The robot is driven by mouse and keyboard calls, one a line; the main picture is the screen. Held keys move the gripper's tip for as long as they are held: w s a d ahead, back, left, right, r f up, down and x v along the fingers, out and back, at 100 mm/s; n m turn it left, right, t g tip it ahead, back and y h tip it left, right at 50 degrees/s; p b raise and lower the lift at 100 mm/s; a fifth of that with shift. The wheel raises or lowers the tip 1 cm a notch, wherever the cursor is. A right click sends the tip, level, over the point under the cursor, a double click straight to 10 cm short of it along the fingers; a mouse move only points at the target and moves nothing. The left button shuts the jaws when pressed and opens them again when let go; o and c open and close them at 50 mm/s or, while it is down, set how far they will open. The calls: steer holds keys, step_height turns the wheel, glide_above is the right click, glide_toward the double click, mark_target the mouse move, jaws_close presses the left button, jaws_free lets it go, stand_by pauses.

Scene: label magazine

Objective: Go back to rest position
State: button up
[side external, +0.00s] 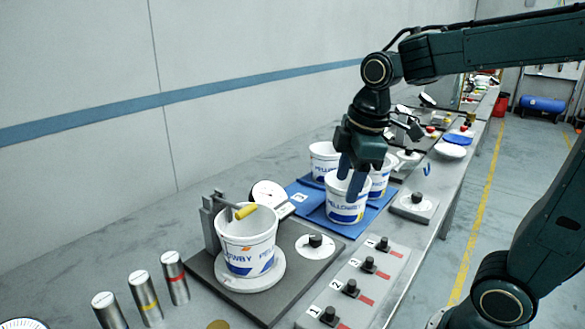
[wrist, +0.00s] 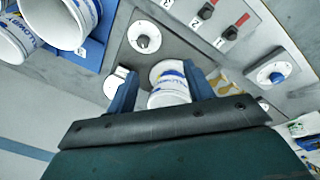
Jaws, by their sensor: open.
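My gripper (side external: 350,185) hangs from the arm with its two blue fingers apart and nothing between them. In the side view its fingertips overlap the rim of the front white tub (side external: 346,211) on the blue mat; I cannot tell how far above it they are. The fingers show at the bottom of the wrist view (wrist: 160,88). Between them in that picture appears a white tub with a blue label (wrist: 169,97), apart from them and partly hidden. A labelled tub (side external: 247,250) stands upright on the round turntable in the side view.
More tubs (side external: 324,158) stand behind on the blue mat (side external: 309,203). A dial gauge (side external: 268,194), a yellow roller (side external: 246,211), a knob (side external: 315,241) and a numbered switch panel (side external: 340,273) surround the turntable. Metal cylinders (side external: 174,277) stand at front left. The aisle floor is clear.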

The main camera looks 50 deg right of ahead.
steer(key=s+a+m+t, duration=0.2)
steer(key=s+m+t, duration=0.1)
steer(key=s+m, duration=0.6)
steer(key=shift+s+a, duration=0.15)
steer(key=shift+s, duration=0.9)
